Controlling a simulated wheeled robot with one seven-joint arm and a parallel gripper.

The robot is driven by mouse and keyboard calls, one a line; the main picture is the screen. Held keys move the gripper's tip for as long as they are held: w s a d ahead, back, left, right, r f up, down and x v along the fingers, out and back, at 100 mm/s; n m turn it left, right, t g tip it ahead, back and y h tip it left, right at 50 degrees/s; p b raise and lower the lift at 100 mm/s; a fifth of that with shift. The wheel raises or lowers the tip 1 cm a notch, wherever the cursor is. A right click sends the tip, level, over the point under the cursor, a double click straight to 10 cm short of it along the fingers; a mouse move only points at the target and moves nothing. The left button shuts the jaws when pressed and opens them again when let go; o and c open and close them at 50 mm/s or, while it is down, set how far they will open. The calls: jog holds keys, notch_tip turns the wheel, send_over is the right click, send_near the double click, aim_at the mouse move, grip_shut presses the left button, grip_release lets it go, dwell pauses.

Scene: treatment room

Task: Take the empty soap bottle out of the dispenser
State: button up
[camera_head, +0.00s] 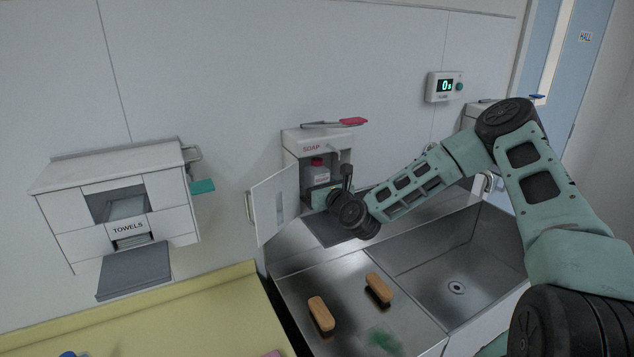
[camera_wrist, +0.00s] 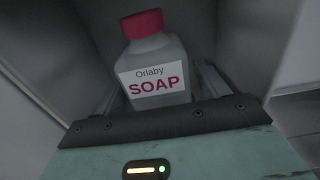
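The soap bottle (camera_head: 319,173) has a red cap and stands inside the open soap dispenser (camera_head: 316,140) on the wall. In the wrist view the pale bottle (camera_wrist: 153,62) faces me with its "SOAP" label, upright and slightly tilted in the picture. Its lower end is hidden behind my gripper's dark edge. My gripper (camera_head: 331,192) is at the dispenser's opening, low in front of the bottle. In the wrist view its grey fingers (camera_wrist: 161,88) appear on both sides of the bottle, seemingly apart from it. Contact is hard to judge.
The dispenser's door (camera_head: 273,207) hangs open to the left. A red-handled item (camera_head: 340,122) lies on top. Below is a steel sink (camera_head: 455,262) with two brushes (camera_head: 321,313) on its drainboard. A towel dispenser (camera_head: 165,213) is at left, above a yellow surface (camera_head: 190,325).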

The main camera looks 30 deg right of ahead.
jog(key=c, duration=0.8)
jog(key=shift+r, duration=0.1)
